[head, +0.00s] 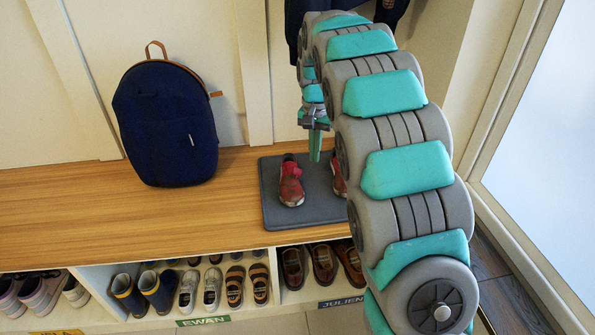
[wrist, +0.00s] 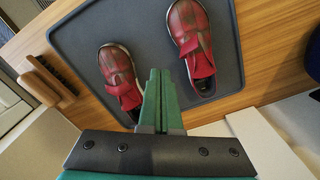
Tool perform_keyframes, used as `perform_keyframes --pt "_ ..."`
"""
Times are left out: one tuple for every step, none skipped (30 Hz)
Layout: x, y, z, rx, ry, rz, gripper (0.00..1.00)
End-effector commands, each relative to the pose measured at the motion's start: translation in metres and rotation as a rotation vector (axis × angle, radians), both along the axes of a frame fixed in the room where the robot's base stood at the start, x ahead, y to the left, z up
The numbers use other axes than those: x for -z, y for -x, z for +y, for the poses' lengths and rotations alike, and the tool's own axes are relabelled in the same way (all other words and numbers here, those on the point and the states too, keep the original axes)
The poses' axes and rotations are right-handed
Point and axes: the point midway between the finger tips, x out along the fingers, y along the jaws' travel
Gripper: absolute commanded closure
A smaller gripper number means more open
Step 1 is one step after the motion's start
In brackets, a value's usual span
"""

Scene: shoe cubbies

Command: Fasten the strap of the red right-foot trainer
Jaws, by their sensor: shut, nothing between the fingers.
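Two red trainers stand on a grey mat (head: 275,222), toes towards the head camera. The one at the left in the head view (head: 290,188) is at the right in the wrist view (wrist: 188,25). By its place it looks like the right-foot trainer. A bright red strap (wrist: 202,65) shows on it; I cannot tell if it is fastened. The other trainer (wrist: 117,68) is largely hidden by my arm in the head view. My gripper (head: 315,158) is shut and empty, pointing down. In the wrist view its fingertips (wrist: 157,72) appear between the two trainers.
A navy backpack (head: 168,125) stands on the wooden bench (head: 120,215) to the left of the mat. A wooden brush (wrist: 48,80) lies beside the mat. Cubbies with several shoes are below the bench. Dark clothing hangs behind my arm.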

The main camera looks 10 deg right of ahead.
Motion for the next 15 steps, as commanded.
perform_keyframes --pt "0.001 0.000 0.000 0.000 0.000 0.000 1.00" --pt "0.002 0.000 0.000 0.000 0.000 0.000 1.00" --pt "0.003 0.000 0.000 0.000 0.000 0.000 1.00" --pt "0.004 0.000 0.000 0.000 0.000 0.000 1.00" --pt "0.005 0.000 0.000 0.000 0.000 0.000 1.00" --pt "0.007 0.000 0.000 0.000 0.000 0.000 1.00" --pt "0.008 0.000 0.000 0.000 0.000 0.000 1.00" --pt "0.010 0.000 0.000 0.000 0.000 0.000 1.00" --pt "0.012 0.000 0.000 0.000 0.000 0.000 1.00" --pt "0.013 0.000 0.000 0.000 0.000 0.000 1.00" --pt "0.015 0.000 0.000 0.000 0.000 0.000 1.00" --pt "0.016 0.000 0.000 0.000 0.000 0.000 1.00" --pt "0.018 0.000 0.000 0.000 0.000 0.001 1.00" --pt "0.019 0.000 0.000 0.000 0.000 0.001 1.00" --pt "0.021 0.001 0.000 0.000 0.000 0.002 1.00"
